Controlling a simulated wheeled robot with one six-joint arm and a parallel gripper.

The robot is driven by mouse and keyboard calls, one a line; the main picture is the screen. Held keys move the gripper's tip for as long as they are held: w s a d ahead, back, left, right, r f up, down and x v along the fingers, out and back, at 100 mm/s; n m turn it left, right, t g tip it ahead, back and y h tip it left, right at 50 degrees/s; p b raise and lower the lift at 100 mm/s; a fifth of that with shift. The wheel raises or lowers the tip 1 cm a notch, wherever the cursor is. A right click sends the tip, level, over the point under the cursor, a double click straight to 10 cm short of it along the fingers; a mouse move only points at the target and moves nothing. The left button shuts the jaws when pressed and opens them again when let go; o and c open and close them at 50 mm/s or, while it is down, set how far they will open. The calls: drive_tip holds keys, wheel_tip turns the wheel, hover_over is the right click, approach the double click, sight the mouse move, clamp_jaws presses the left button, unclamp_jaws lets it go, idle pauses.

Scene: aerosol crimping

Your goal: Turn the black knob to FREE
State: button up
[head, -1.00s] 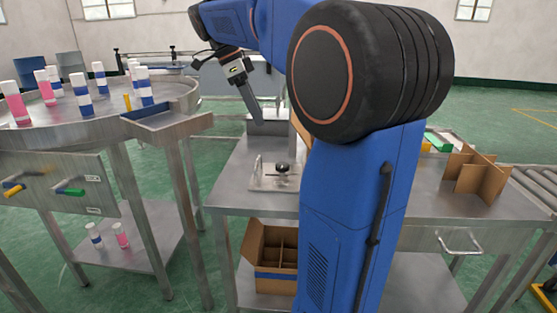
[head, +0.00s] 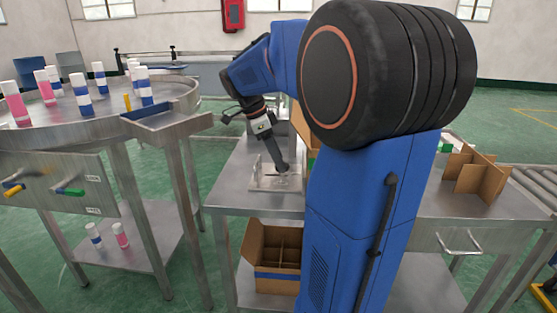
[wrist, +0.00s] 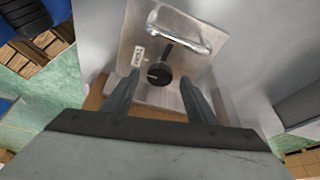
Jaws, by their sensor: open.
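The black knob (wrist: 160,74) sits on a square metal plate (wrist: 190,62) in the wrist view. A thin black pointer or lever runs from the knob up and slightly right. A white label with dark lettering (wrist: 138,56) is at the knob's left; I cannot read it for certain. My gripper (wrist: 158,92) is open and empty, with one finger on each side of the knob's near side and apart from it. In the head view my gripper (head: 283,166) points down over the plate (head: 262,184) and hides the knob.
A metal handle (wrist: 180,28) rises from the plate beyond the knob. A round steel table (head: 60,118) with several bottles stands at the left. An open cardboard box (head: 262,283) is on the shelf below. A cardboard divider (head: 478,176) is at the right.

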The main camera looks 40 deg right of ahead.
drive_tip(key=shift+s+d+f, duration=0.1)
drive_tip(key=shift+d+f, duration=0.1)
drive_tip(key=shift+f, duration=0.3)
drive_tip(key=c, duration=1.1)
drive_tip(key=shift+o, duration=0.2)
drive_tip(key=n, duration=0.1)
drive_tip(key=n+t, duration=0.1)
drive_tip(key=n, duration=0.1)
drive_tip(key=n+h, duration=0.1)
drive_tip(key=shift+s+a+n+t, duration=0.1)
drive_tip(key=shift+s+n+t, duration=0.2)
drive_tip(key=shift+n+t, duration=0.1)
drive_tip(key=shift+s+n+t, duration=0.15)
drive_tip(key=shift+n+t, duration=0.65)
drive_tip(key=shift+n, duration=1.2)
